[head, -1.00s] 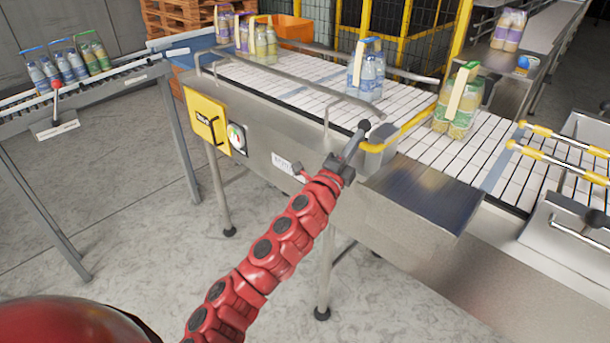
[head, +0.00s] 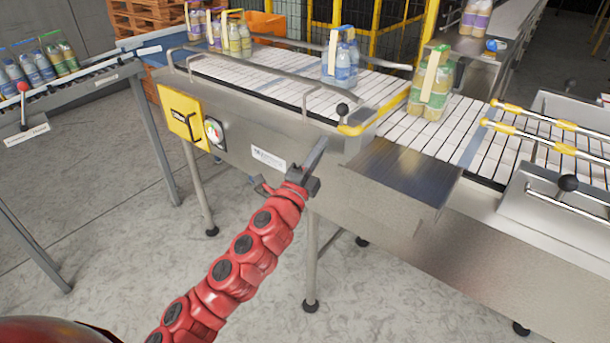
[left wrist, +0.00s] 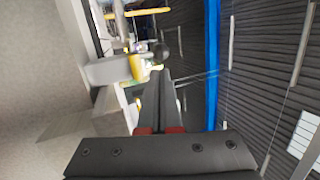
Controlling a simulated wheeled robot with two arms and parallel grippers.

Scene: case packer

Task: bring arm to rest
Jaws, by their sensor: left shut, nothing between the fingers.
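My left arm, red and segmented, reaches up from the bottom of the head view. Its dark gripper (head: 318,152) is shut and empty, in front of the conveyor's steel side panel, below and left of a black ball knob (head: 342,110). In the left wrist view the two dark fingers (left wrist: 161,75) lie together with nothing between them. The knob also shows just beyond them in that view (left wrist: 159,50). My right gripper is not in view.
The conveyor (head: 290,95) carries several bottle packs, including a blue one (head: 341,60) and a green one (head: 430,88). A steel ledge (head: 405,178) juts out right of my gripper. A roller rack (head: 75,85) with bottles stands left. The floor between is clear.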

